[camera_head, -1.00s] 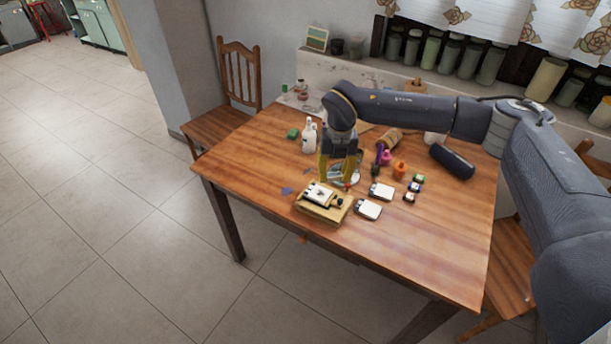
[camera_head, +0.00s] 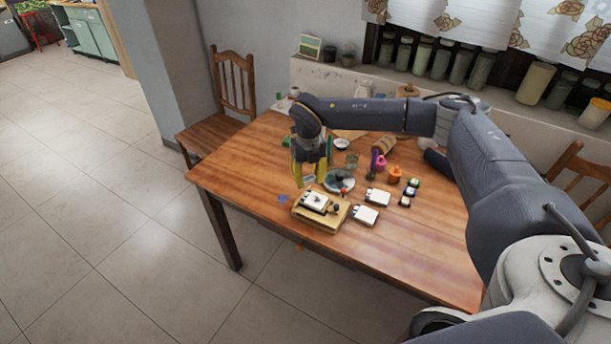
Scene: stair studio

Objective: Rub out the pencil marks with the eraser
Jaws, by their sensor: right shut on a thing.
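My right gripper (camera_head: 310,180), with yellow fingers, points down over the table's left-middle part. It is shut on a small pale thing (camera_head: 309,180), too small to identify surely as the eraser. It hangs just behind a wooden board (camera_head: 328,221) that bears a white pad (camera_head: 313,200) with dark parts. Two more white pads, one nearer (camera_head: 365,215) and one farther (camera_head: 378,196), lie to the right of the board. No pencil marks can be made out at this size. My left gripper is not in view.
A round grey dish (camera_head: 341,187) stands just right of the gripper. Purple (camera_head: 379,162) and orange (camera_head: 394,175) containers and small dark-and-white pieces (camera_head: 408,191) lie farther right. A blue scrap (camera_head: 283,198) lies left of the board. The table's front right (camera_head: 430,240) is clear.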

